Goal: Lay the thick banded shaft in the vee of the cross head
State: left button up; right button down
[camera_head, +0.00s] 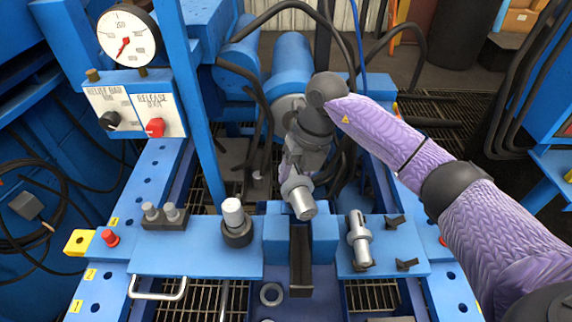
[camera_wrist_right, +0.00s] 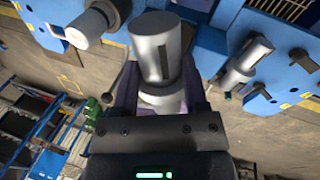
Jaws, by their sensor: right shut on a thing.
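My right gripper (camera_head: 296,168) is shut on a thick grey shaft (camera_head: 300,200) with a wider collar around it. The shaft is tilted, its lower end pointing at the front, above the raised middle block of the blue cross head (camera_head: 200,258). A dark slot (camera_head: 301,262) runs down that block; the vee itself is hard to make out. In the right wrist view the held shaft (camera_wrist_right: 156,50) stands out between the fingers, with a dark slot in its side. My left gripper is out of view.
A thinner grey collared shaft (camera_head: 359,240) lies on the right of the beam among small dark blocks (camera_head: 407,264). A white-topped cylinder in a dark base (camera_head: 236,225) stands left of the middle block. A blue post (camera_head: 198,90) rises behind at left.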

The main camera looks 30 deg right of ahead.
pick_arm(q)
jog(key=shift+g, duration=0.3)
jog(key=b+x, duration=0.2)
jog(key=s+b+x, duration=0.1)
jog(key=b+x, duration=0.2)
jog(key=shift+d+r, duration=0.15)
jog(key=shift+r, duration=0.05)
pick_arm(e)
notch_tip(320, 180, down, 9)
jog(key=d+m+t, duration=0.1)
jog(key=m, duration=0.2)
jog(key=shift+d+m, duration=0.3)
jog(key=shift+d, duration=0.05)
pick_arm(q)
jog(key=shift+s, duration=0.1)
pick_arm(e)
jog(key=shift+w, duration=0.1)
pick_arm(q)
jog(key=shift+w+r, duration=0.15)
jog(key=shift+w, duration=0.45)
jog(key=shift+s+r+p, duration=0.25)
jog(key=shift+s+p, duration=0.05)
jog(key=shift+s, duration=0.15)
pick_arm(e)
jog(key=shift+f, duration=0.15)
